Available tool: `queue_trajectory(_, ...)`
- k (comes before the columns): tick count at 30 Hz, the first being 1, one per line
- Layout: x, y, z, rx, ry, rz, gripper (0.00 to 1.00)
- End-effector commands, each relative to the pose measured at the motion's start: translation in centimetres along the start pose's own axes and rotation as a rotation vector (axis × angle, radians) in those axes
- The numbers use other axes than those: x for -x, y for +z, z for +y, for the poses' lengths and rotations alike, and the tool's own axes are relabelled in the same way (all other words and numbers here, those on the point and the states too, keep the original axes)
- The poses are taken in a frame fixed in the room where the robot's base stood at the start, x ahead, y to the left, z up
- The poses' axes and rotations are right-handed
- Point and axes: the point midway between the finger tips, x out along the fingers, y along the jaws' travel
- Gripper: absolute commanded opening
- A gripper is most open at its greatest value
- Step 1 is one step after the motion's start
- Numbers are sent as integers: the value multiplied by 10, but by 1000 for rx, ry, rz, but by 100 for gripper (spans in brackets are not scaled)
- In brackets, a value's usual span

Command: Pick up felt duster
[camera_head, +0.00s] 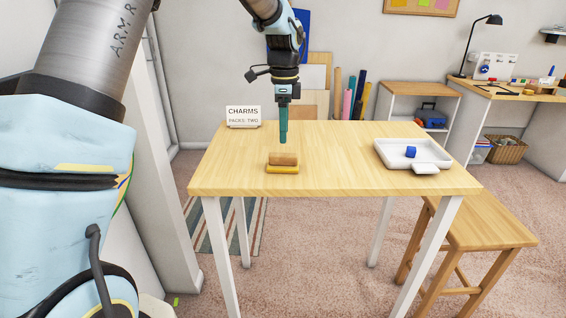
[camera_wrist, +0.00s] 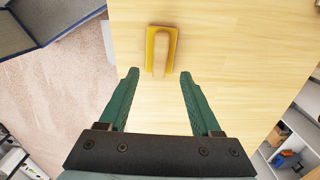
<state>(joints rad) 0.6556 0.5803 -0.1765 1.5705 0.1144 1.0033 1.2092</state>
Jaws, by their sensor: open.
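The felt duster (camera_head: 283,162) lies on the wooden table, with a tan wooden handle on top of a yellow base. In the wrist view the duster (camera_wrist: 161,50) lies beyond my fingertips, its long side running roughly along the finger direction. My gripper (camera_head: 284,140) has green fingers and hangs above the table, over or a little behind the duster in the head view. In the wrist view my gripper (camera_wrist: 157,74) is open, with nothing between its fingers. The duster is fully visible and apart from the fingers.
A "CHARMS" sign (camera_head: 243,116) stands at the back left. The table's middle is clear. A wooden bench (camera_head: 487,228) stands at the right.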

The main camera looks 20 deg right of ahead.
Motion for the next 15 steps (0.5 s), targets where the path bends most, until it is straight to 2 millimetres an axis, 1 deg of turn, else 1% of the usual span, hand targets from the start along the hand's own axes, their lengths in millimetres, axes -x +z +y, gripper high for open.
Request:
queue_trajectory(3,-17,0,0,1,2,-1,65)
queue_trajectory(11,-37,1,0,3,1,0,65)
queue_trajectory(15,-56,3,1,4,2,-1,65)
